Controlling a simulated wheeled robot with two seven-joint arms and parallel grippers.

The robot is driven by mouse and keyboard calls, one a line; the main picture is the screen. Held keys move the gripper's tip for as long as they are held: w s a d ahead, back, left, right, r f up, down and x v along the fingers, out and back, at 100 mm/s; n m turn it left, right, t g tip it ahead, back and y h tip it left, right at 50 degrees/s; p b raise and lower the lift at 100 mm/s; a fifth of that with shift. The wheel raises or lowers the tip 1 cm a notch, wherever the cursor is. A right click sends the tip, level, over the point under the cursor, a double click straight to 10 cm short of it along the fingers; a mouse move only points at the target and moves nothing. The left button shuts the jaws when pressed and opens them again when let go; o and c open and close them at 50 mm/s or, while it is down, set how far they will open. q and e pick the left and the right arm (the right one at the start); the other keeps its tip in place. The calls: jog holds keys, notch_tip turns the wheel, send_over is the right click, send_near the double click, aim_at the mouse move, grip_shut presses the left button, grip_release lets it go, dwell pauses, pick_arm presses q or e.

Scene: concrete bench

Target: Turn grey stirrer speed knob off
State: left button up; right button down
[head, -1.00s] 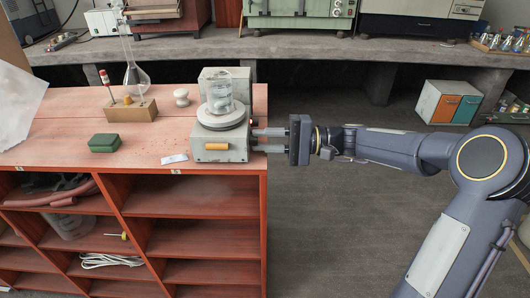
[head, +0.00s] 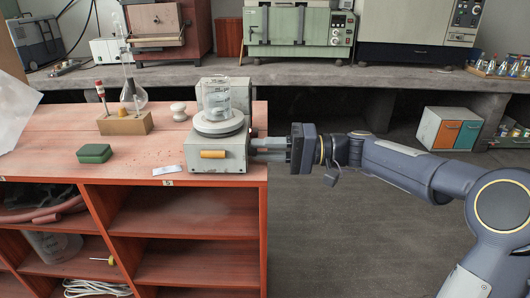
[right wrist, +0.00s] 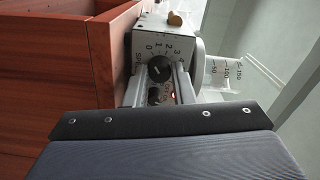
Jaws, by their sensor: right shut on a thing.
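The stirrer (head: 215,155) is a grey box at the right end of the wooden bench top, with a round plate and a glass beaker (head: 217,105) on it. In the right wrist view its side panel has a dark round speed knob (right wrist: 159,69) with a pale pointer mark and a scale of numbers starting at 0. I cannot read exactly where the mark points. My right gripper (head: 256,150) reaches in from the right, its fingers (right wrist: 158,84) shut on the knob, one on either side. My left gripper is not in view.

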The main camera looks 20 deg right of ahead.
jog(key=c, duration=1.2)
grip_release()
jog(key=shift+c, duration=0.2)
jog(key=p+v, duration=0.1)
jog(key=v, duration=0.7)
jog(key=shift+a, duration=0.1)
